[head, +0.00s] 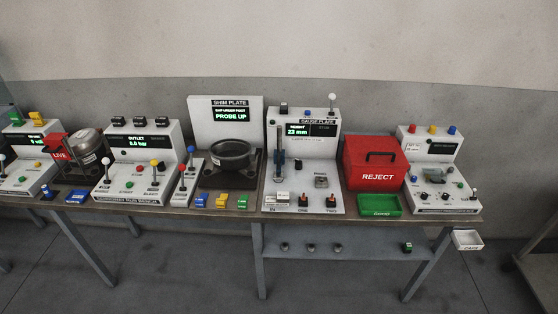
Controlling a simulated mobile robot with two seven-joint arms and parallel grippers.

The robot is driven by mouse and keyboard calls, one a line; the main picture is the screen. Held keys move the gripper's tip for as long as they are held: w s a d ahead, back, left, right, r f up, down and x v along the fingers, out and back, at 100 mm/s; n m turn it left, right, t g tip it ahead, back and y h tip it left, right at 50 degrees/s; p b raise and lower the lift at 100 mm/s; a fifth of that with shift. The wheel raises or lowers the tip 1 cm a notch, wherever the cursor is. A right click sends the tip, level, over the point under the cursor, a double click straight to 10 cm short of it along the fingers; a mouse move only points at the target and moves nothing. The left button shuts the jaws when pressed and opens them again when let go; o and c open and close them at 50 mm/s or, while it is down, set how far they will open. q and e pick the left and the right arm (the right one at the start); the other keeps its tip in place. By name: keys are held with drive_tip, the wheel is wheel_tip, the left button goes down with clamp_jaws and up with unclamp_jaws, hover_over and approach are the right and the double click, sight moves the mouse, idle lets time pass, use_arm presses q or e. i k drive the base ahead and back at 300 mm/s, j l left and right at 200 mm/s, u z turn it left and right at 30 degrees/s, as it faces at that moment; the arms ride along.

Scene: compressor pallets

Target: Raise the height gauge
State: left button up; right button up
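The gauge plate station (303,150) stands right of the middle of the bench. Its display (297,130) shows a height reading that looks like 22 mm. Neither of my grippers is in view.
Left of it is the shim plate station (226,107), whose screen reads PROBE UP. A red REJECT box (376,162) and green tray (379,206) stand to the right, then another control panel (439,172). An outlet panel (138,165) stands further left. The floor in front is clear.

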sight(279, 159)
drive_tip(key=i+j+z, duration=0.15)
drive_tip(key=i+z, duration=0.2)
drive_tip(key=i+j+z, duration=0.35)
drive_tip(key=i, duration=0.2)
drive_tip(key=i+j+z, duration=0.35)
drive_tip(key=i, duration=0.05)
